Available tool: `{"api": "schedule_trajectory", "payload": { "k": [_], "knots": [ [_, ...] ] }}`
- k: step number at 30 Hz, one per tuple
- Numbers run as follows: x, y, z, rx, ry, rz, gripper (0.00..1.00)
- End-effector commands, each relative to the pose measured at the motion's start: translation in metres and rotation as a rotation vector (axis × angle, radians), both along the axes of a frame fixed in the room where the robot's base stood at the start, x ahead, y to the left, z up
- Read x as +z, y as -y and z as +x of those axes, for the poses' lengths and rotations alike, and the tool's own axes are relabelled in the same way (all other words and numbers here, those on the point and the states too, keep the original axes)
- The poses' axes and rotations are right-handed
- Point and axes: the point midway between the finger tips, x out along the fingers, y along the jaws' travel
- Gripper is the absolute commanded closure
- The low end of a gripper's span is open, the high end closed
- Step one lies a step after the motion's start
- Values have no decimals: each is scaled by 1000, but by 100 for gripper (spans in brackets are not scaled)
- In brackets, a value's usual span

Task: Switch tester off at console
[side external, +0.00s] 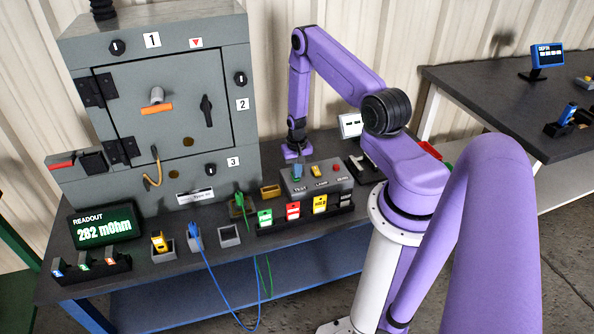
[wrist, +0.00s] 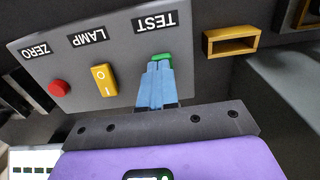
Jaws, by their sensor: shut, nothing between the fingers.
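The grey console (side external: 329,186) stands on the bench, with TEST, LAMP and ZERO labels; it also shows upside down in the wrist view (wrist: 40,47). A green TEST switch (wrist: 163,57) shows just past the fingertips, partly hidden by them. My gripper (wrist: 158,68) is shut and empty, its blue fingers pointing down at the TEST switch; it also shows in the side view (side external: 297,172). I cannot tell whether the tips touch the switch. A yellow LAMP rocker (wrist: 105,79) and a red ZERO button (wrist: 58,88) sit beside it. The readout (side external: 105,227) is lit and shows 282 mOhm.
A grey enclosure (side external: 75,45) stands left of the console. A yellow holder (side external: 270,191) lies between them. Coloured cards (side external: 293,211) stand in a rack before the console. A blue plug (side external: 195,238) and a green plug (side external: 240,205) trail cables over the front edge.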

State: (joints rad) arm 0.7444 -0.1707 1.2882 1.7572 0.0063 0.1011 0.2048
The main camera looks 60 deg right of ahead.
Motion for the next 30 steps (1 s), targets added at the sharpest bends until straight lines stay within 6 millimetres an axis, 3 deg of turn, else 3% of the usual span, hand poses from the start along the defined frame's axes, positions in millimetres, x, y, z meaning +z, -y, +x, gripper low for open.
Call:
{"api": "schedule_trajectory", "payload": {
  "k": [30],
  "knots": [
    [-13, -5, -4, 0, 92, -90, 100]
  ]
}}
